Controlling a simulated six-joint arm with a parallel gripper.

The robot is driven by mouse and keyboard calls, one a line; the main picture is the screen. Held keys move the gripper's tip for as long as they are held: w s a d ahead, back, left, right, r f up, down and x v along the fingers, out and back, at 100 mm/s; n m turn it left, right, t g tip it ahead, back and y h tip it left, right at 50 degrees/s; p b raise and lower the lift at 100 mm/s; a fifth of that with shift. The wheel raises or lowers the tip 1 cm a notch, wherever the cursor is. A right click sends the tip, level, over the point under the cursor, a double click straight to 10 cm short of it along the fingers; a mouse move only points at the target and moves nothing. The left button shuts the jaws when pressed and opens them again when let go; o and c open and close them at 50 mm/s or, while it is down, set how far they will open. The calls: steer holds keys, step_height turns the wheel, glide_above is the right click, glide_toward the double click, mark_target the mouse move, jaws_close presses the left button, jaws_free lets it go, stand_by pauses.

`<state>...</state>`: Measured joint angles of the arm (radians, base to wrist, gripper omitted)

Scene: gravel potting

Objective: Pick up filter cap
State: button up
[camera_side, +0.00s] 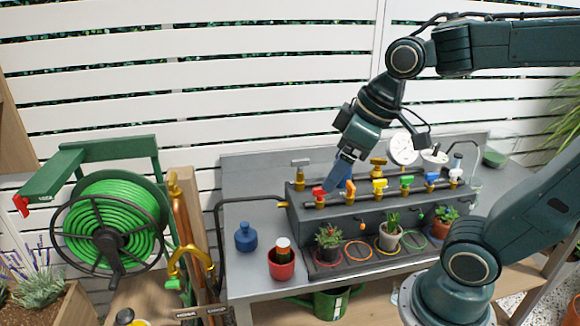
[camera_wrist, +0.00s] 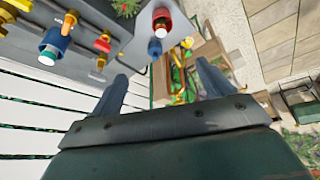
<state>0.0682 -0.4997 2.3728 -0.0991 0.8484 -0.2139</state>
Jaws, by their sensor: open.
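A blue rounded piece with a narrow neck (camera_side: 245,238) stands on the grey bench, left of the valve block; it may be the filter cap, though I cannot tell for sure. In the wrist view the blue piece (camera_wrist: 154,48) shows beyond the gap between my fingers, beside the red pot. My gripper (camera_side: 337,180) is open and empty, tilted down above the left part of the valve block near the red valve. It is up and to the right of the blue piece, apart from it. Both fingers of my gripper (camera_wrist: 163,73) show spread in the wrist view.
A red pot (camera_side: 282,268) holding a white-topped cylinder stands right of the blue piece. The valve block (camera_side: 300,222) carries a row of coloured valves (camera_side: 379,184). Potted plants (camera_side: 390,236) stand in front. A black pipe (camera_side: 218,235) rises at the bench's left, near a green hose reel (camera_side: 110,220).

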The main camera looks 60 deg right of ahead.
steer(key=w+d+f+n+g+y, duration=0.15)
steer(key=w+f+n, duration=0.35)
steer(key=w, duration=0.8)
steer(key=n+y, duration=0.2)
steer(key=n, duration=0.2)
glide_toward(246, 232)
steer(key=shift+g, duration=0.45)
steer(key=shift+w+a+f, duration=0.15)
steer(key=shift+w+f, duration=0.25)
steer(key=shift+f, duration=0.5)
steer(key=shift+w+a+f, duration=0.2)
steer(key=shift+w+f, duration=0.25)
steer(key=shift+f, duration=0.4)
steer(key=shift+w+a+f, duration=0.15)
steer(key=shift+w+f, duration=0.25)
steer(key=shift+f, duration=0.5)
steer(key=shift+x, duration=2.55)
steer(key=c, duration=1.1)
